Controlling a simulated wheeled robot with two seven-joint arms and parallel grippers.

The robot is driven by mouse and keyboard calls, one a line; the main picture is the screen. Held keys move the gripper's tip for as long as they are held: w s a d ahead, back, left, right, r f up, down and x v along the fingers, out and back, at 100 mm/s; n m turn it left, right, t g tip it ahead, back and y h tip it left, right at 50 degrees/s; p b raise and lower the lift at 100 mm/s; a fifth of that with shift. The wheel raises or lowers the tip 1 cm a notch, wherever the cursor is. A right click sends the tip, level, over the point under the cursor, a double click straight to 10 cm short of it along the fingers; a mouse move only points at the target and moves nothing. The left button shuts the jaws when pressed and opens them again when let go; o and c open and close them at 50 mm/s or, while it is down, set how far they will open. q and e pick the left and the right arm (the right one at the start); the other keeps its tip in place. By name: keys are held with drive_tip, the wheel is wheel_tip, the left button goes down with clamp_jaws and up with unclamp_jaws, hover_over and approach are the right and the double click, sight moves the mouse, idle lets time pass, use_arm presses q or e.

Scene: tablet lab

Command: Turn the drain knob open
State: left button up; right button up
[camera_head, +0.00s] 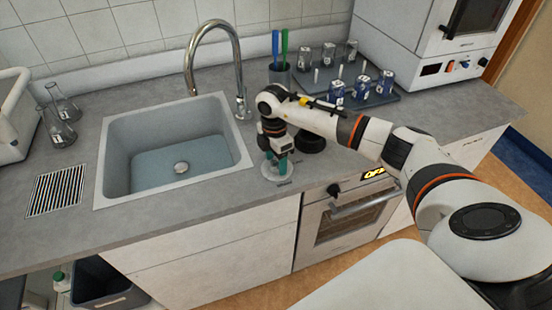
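The drain knob (281,171) is a small greenish piece on a pale round base on the counter, just right of the sink. My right gripper (277,157) points down right over the knob, its fingertips at or around it. The gripper body hides much of the knob, so I cannot tell whether the fingers are closed on it. The grey sink (122,185) holds bluish water, and a round drain (181,167) shows at its bottom. My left gripper is not in view.
A curved metal faucet (213,25) stands behind the sink. A dark round object (310,141) sits close right of my gripper. A cup with pens (280,74) and a rack of labelled jars (372,98) stand behind my arm. Flasks (62,105) stand at left.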

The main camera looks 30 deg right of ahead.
drive_tip(key=shift+w+r, duration=0.1)
drive_tip(key=shift+r, duration=0.3)
wheel_tip(320, 180, up, 11)
drive_tip(key=b, duration=0.3)
drive_tip(key=shift+w, duration=0.35)
